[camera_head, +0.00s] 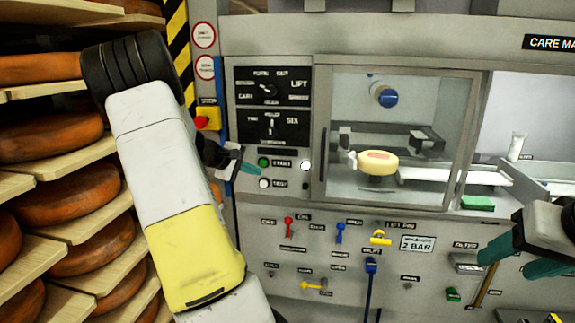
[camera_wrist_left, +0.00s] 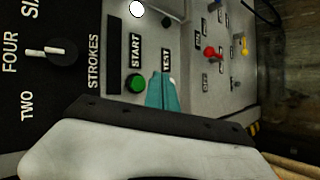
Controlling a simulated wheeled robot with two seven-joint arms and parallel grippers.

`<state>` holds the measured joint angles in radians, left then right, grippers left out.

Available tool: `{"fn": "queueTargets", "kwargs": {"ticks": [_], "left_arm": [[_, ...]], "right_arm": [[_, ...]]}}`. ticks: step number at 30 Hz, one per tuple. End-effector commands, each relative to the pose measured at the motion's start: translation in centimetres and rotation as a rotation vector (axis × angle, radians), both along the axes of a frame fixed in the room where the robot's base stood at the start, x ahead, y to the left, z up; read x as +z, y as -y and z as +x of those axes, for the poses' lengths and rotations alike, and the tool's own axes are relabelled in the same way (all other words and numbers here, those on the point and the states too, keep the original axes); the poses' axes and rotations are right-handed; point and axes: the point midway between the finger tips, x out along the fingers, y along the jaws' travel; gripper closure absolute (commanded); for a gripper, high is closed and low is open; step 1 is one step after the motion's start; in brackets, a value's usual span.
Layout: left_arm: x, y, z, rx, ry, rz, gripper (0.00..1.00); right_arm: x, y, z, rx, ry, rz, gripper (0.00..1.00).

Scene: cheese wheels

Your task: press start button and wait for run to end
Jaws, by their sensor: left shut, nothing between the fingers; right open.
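The green START button (camera_head: 264,162) is on the grey control panel, above the white TEST button (camera_head: 264,183). My left gripper (camera_head: 254,170) is shut and empty, its teal fingertips just left of the two buttons. In the left wrist view the closed fingertips (camera_wrist_left: 160,75) lie beside the green START button (camera_wrist_left: 135,83), on its TEST side. I cannot tell whether they touch the panel. A yellow cheese wheel (camera_head: 377,163) sits inside the windowed chamber. My right gripper (camera_head: 510,258) is open and empty at the lower right.
A round white light (camera_head: 306,166) is right of the START label. Black dial plates (camera_head: 272,88) are above the buttons, and a red emergency knob (camera_head: 201,122) is to their left. Coloured levers (camera_head: 340,232) are below. Shelves of cheese wheels (camera_head: 75,190) line the left side.

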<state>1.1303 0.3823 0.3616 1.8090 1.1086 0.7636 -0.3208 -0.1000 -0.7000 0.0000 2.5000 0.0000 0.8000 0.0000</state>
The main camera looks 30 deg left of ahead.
Motion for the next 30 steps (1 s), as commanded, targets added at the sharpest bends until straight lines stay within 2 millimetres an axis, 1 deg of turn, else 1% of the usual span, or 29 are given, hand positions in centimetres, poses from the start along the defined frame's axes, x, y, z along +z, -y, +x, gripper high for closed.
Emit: {"fn": "queueTargets", "kwargs": {"ticks": [1, 3, 9, 14, 30], "left_arm": [[0.0, -0.1, 0.7, -0.003, 0.001, 0.000, 1.00], [0.0, -0.3, 1.4, -0.001, 0.001, 0.000, 1.00], [0.0, -0.7, 2.7, -0.001, 0.000, 0.000, 1.00], [0.0, -0.8, 3.0, -0.001, 0.000, -0.001, 1.00], [0.0, -0.8, 2.9, 0.000, 0.000, 0.000, 1.00]], "right_arm": [[0.0, 0.0, 0.0, 0.000, 0.000, 0.000, 0.46], [0.0, 0.0, 0.0, 0.000, 0.000, 0.000, 0.46], [0.0, 0.0, 0.0, 0.000, 0.000, 0.000, 0.46], [0.0, 0.0, 0.0, 0.000, 0.000, 0.000, 0.46], [0.0, 0.0, 0.0, 0.000, 0.000, 0.000, 0.46]]}}
